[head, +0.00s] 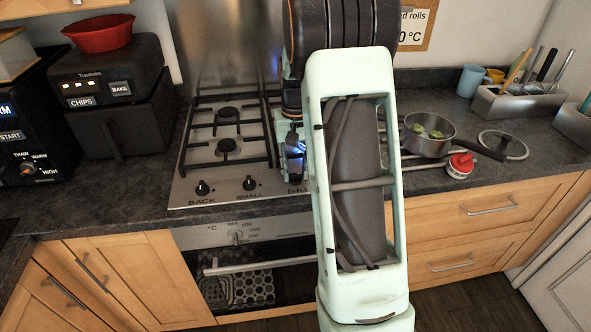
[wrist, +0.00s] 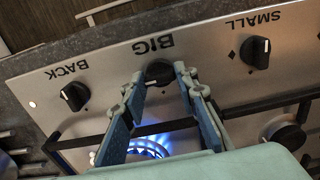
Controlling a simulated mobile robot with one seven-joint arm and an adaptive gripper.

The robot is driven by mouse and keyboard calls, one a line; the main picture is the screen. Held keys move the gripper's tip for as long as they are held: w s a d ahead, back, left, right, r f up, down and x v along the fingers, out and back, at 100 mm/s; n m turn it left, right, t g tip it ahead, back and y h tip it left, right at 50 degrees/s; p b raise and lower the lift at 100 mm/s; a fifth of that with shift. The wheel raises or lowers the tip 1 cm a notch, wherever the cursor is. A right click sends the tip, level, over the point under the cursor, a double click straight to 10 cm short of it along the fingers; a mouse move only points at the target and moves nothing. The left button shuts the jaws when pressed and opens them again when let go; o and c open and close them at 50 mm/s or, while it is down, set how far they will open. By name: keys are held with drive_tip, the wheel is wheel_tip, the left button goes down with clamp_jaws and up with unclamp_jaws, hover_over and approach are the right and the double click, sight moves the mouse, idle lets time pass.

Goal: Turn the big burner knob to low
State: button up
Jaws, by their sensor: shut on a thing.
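The big burner knob (wrist: 159,73) is a dark round knob below the upside-down BIG label in the wrist view. My gripper (wrist: 158,77) has a finger on either side of it and is shut on it. The knob's pointer mark is not clear. A blue flame (wrist: 150,149) burns at the burner between my fingers in the wrist view. In the head view my gripper (head: 293,168) is at the hob's front right, and my arm hides the big knob and most of its label.
The back knob (wrist: 74,96) and small knob (wrist: 256,52) flank the big knob on the steel hob (head: 222,182). Black pan supports lie close to my fingers. A pot (head: 428,147) with green food stands right of my arm, beside a red-lidded jar (head: 460,166).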

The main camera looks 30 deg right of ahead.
drive_tip(key=shift+n, duration=0.3)
drive_tip(key=n, duration=0.2)
drive_tip(key=shift+n, duration=0.4)
drive_tip(key=n, duration=0.4)
drive_tip(key=shift+r, duration=0.1)
drive_tip(key=n+p, duration=0.1)
drive_tip(key=n, duration=0.4)
drive_tip(key=shift+n+p, duration=0.5)
drive_tip(key=shift+n, duration=1.1)
drive_tip(key=o, duration=1.2)
drive_tip(key=shift+c, duration=0.2)
